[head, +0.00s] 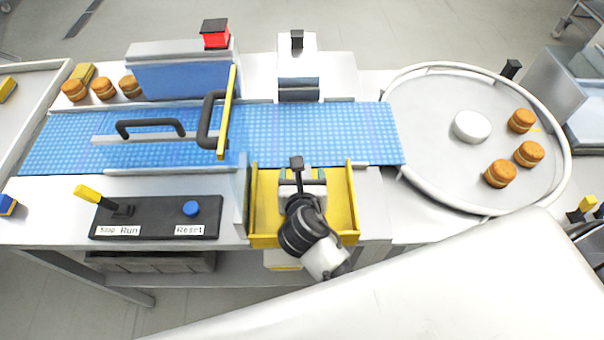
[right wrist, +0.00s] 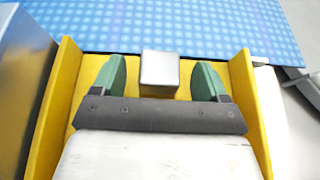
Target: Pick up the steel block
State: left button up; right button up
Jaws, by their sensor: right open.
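The steel block (right wrist: 160,72) is a small, shiny grey cube in the right wrist view. It sits in a yellow tray (right wrist: 248,90) beside the blue belt. My right gripper (right wrist: 157,80) is open, with one green fingertip on each side of the block and a gap on both sides. In the head view, my right gripper (head: 302,182) is over the yellow tray (head: 347,205), and I cannot make out the block there. My left gripper is not in view.
A blue conveyor belt (head: 330,133) runs behind the tray. A control box (head: 155,218) with a yellow lever and blue button stands left. A round table (head: 430,130) at right holds burger-like rounds (head: 500,173) and a white disc (head: 472,127). Side walls of the tray flank my gripper.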

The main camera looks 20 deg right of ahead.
jog(key=shift+x, duration=0.95)
jog(key=shift+c, duration=0.3)
jog(key=c, duration=1.2)
jog(key=shift+r, duration=0.1)
